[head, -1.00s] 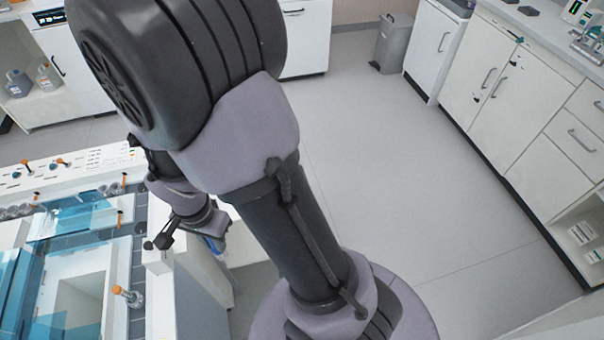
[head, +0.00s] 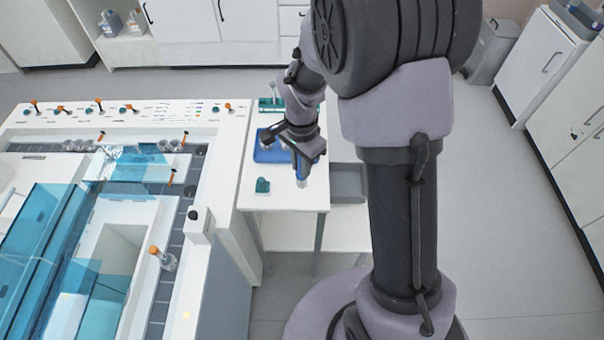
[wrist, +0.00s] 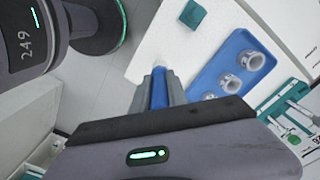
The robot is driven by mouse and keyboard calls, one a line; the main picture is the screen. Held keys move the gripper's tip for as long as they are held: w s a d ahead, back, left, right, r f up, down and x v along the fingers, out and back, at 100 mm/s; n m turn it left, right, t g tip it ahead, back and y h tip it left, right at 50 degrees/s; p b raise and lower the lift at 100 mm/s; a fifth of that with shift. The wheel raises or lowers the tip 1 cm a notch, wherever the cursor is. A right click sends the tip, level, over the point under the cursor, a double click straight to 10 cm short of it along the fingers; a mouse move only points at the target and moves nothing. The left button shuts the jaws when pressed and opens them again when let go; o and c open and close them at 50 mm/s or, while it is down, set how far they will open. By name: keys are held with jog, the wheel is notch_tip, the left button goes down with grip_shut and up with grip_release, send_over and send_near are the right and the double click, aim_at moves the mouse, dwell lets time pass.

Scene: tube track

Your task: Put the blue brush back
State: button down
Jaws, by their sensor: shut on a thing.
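My gripper (head: 304,160) is shut on the blue brush (head: 301,181), which points down from between the fingers above the right side of a white side table (head: 290,203). In the wrist view, the blue brush (wrist: 158,88) shows between the fingers with a pale tip pointing away from the camera. A teal rack (wrist: 291,100) with white-handled items stands at the right of the wrist view, beyond a blue tray. This rack also shows at the back of the table in the head view (head: 270,104), partly hidden by my arm.
The blue tray (wrist: 257,87) holds several grey ring-shaped parts. A small teal block (head: 262,186) lies at the table's front. A large white bench with blue covers (head: 40,235) stands at left. A grey bin (head: 350,183) is below the table's right side. Floor at right is clear.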

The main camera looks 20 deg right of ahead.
notch_tip(320, 180, down, 4)
jog(key=shift+w+r+b, duration=0.1)
jog(key=shift+r+b, duration=0.15)
jog(key=shift+b, duration=0.65)
jog(key=shift+f, duration=0.2)
jog(key=c, duration=1.3)
grip_release()
jog(key=shift+r, duration=0.1)
